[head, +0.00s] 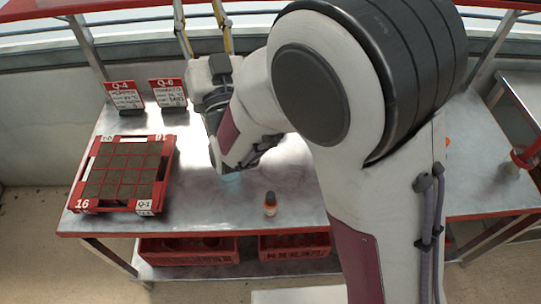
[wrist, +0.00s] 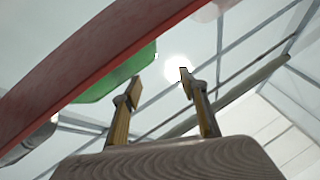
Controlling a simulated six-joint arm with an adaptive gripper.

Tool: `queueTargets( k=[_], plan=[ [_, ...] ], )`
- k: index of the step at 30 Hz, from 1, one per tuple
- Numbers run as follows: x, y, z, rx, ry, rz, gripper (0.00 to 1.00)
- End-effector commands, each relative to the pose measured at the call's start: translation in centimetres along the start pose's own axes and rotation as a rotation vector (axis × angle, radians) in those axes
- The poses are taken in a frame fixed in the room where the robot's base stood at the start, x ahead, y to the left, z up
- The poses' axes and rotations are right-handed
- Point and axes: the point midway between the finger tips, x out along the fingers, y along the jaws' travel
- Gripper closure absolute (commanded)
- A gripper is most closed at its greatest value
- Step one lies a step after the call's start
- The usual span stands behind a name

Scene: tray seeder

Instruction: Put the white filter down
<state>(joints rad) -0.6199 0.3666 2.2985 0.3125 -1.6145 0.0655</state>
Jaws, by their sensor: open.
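I cannot make out a white filter in either view. My gripper (head: 203,10) is raised at the top of the head view, above the back of the table, with its fingers pointing up. In the wrist view its two yellowish fingers (wrist: 160,78) stand apart with nothing between them. Past them are the roof frame and a bright light.
The metal table (head: 290,175) holds a red tray (head: 77,187) of soil cells, two signs (head: 125,97) (head: 168,95) and a small bottle (head: 270,205). Red crates (head: 188,250) sit below. A red beam (wrist: 75,62) and a green object (wrist: 118,80) are near the fingers.

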Motion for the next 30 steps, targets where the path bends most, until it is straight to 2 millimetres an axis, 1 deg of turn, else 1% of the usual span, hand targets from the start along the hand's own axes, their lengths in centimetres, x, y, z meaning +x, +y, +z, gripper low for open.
queueTargets(
  k=[6,15,23,30],
  plan=[
    [1.1,0.0,-0.9,0.011,0.007,-0.124,0.57],
    [1.5,0.0,-1.6,0.017,-0.012,-0.300,0.57],
    [0.7,0.2,-1.9,0.011,-0.049,-0.450,0.57],
    [-0.9,0.8,-1.7,-0.001,-0.108,-0.582,0.57]
  ],
)
